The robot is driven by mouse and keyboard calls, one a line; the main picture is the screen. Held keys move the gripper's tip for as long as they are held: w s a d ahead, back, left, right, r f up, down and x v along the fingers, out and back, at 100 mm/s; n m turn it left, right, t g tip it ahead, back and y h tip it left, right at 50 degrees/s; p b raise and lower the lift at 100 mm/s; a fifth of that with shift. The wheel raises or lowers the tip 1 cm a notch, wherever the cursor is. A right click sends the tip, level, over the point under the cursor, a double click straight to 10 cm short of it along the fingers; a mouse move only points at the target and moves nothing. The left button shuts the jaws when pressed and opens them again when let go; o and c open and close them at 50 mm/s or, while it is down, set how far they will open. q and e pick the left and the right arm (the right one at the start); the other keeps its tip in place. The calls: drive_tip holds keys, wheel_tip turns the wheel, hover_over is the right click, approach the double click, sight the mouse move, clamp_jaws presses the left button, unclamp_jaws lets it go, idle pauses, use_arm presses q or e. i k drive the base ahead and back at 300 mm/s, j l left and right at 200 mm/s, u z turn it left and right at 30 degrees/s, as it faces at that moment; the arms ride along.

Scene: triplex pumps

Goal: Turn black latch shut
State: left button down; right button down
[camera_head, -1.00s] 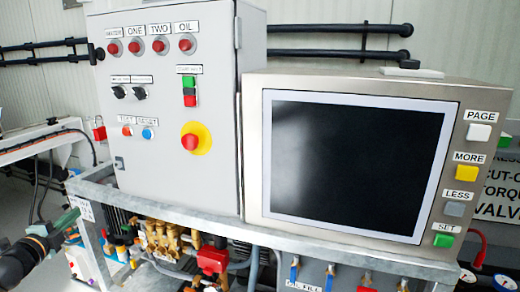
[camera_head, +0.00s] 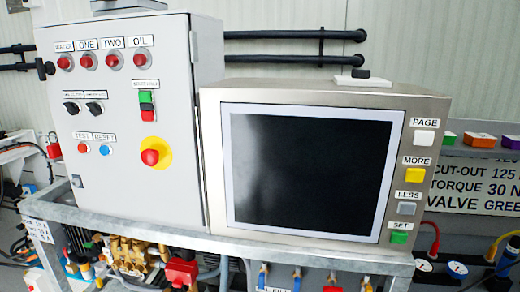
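A black knob-like latch (camera_head: 45,68) sticks out at the left edge of the grey control cabinet (camera_head: 185,60), near its upper part. Whether it is turned open or shut I cannot tell. Two small black rotary switches (camera_head: 71,108) sit on the cabinet front under white labels. A small black piece (camera_head: 361,73) lies on a white plate on top of the monitor box. Neither of my grippers shows in the current view.
The monitor box (camera_head: 425,100) with a dark screen stands right of the cabinet on a metal frame (camera_head: 290,258). Brass fittings, a red part and blue-handled valves sit below. Black pipes run along the back wall.

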sight(39, 62)
drive_tip(key=j+u, duration=0.1)
drive_tip(key=u, duration=0.7)
drive_tip(key=j+u, duration=0.1)
drive_tip(key=u, duration=0.3)
drive_tip(key=i, duration=0.05)
